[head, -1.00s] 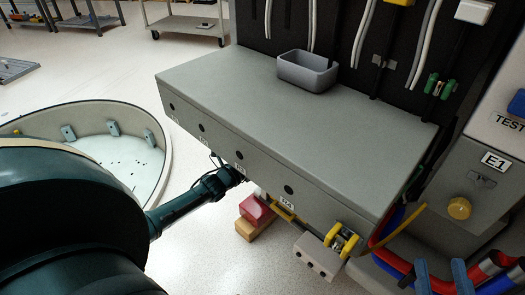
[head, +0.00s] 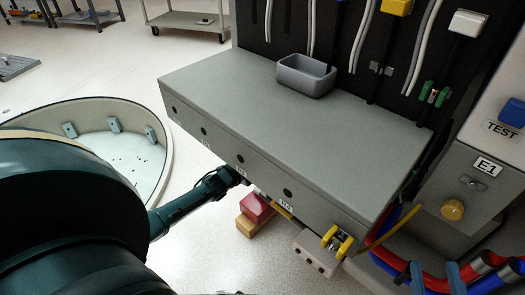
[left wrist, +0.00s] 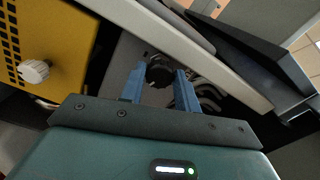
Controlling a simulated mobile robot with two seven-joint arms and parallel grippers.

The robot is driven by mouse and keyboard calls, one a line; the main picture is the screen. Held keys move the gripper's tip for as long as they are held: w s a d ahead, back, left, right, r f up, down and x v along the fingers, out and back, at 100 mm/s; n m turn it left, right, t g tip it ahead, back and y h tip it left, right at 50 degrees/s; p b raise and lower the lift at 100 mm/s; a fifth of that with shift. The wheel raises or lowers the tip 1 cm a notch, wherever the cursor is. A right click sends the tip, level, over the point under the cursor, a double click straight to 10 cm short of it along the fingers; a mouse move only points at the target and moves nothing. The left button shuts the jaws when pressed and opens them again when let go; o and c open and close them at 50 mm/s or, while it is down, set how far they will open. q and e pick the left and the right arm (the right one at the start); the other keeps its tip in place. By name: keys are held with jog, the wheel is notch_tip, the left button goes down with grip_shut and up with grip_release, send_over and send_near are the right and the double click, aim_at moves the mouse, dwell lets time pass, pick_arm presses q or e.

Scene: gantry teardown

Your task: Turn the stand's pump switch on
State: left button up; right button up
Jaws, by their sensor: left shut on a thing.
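In the left wrist view a dark round knob (left wrist: 159,71) stands between the two blue fingers of my left gripper (left wrist: 160,88). The gripper is shut on it. The knob's markings are not readable, and I cannot tell whether it is the pump switch or how it is set. In the head view my left arm reaches under the front of the grey stand's bench (head: 290,125), which hides the gripper.
A yellow box with a white knob (left wrist: 34,72) is left of my left gripper. Red and yellow blocks (head: 255,208) lie below the bench. A grey bin (head: 306,75) sits on top. Red and blue hoses (head: 450,270) and the E1 panel (head: 488,165) are at right.

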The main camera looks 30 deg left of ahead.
pick_arm(q)
jog(key=shift+n, duration=1.9)
pick_arm(e)
jog(key=shift+f, duration=0.1)
jog(key=shift+s, duration=0.1)
pick_arm(q)
jog(key=o, duration=1)
